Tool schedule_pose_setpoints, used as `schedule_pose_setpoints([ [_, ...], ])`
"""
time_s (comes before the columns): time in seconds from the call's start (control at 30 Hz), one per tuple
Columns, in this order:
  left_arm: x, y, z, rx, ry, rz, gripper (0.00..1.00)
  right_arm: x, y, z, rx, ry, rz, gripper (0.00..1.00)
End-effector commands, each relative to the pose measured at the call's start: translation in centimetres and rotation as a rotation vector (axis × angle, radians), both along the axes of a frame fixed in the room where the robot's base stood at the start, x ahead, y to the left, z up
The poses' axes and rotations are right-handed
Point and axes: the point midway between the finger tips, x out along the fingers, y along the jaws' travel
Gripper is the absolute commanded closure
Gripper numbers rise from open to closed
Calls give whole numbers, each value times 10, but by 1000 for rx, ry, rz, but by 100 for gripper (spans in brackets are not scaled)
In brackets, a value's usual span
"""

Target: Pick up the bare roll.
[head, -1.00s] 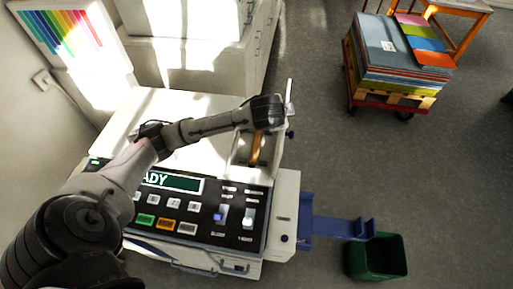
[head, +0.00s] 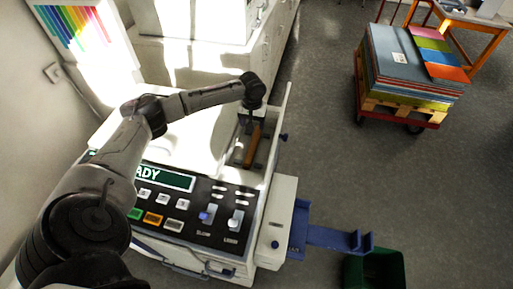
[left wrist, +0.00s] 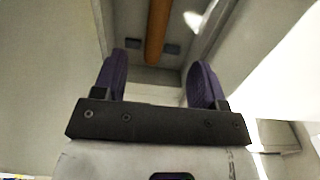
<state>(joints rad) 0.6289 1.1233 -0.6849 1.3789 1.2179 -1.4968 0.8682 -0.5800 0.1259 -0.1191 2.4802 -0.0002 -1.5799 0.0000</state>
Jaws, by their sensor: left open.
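The bare roll (head: 254,146) is an orange-brown rod lying in a recessed bay at the right end of the white machine (head: 196,138). In the left wrist view the roll (left wrist: 157,30) runs away from me, ahead of the gap between the fingers. My left gripper (head: 248,118) hangs over the far end of the bay. In the left wrist view its two dark purple fingers (left wrist: 160,82) are spread, with nothing between them. The roll's far end is partly hidden in the head view. My right gripper is not in view.
The bay has pale walls close on both sides. The machine's front holds a button panel (head: 190,205). A blue bracket (head: 325,237) juts out right, near a green bin (head: 375,272). A cart with stacked sheets (head: 405,75) stands on open floor at upper right.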

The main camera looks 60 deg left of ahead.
Motion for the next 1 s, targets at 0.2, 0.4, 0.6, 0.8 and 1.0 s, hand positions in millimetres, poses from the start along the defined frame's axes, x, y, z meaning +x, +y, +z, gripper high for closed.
schedule_pose_setpoints([
  [0.2,-1,0,-39,-5,5,10,35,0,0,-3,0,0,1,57],
  [0.4,-1,0,-67,-3,4,6,35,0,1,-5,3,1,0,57],
  [0.6,-1,-1,-79,-3,3,5,35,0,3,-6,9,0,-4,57],
  [0.8,-1,-2,-94,-2,4,5,35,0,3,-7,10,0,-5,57],
  [1.0,-1,-4,-121,-3,3,5,35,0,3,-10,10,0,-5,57],
])
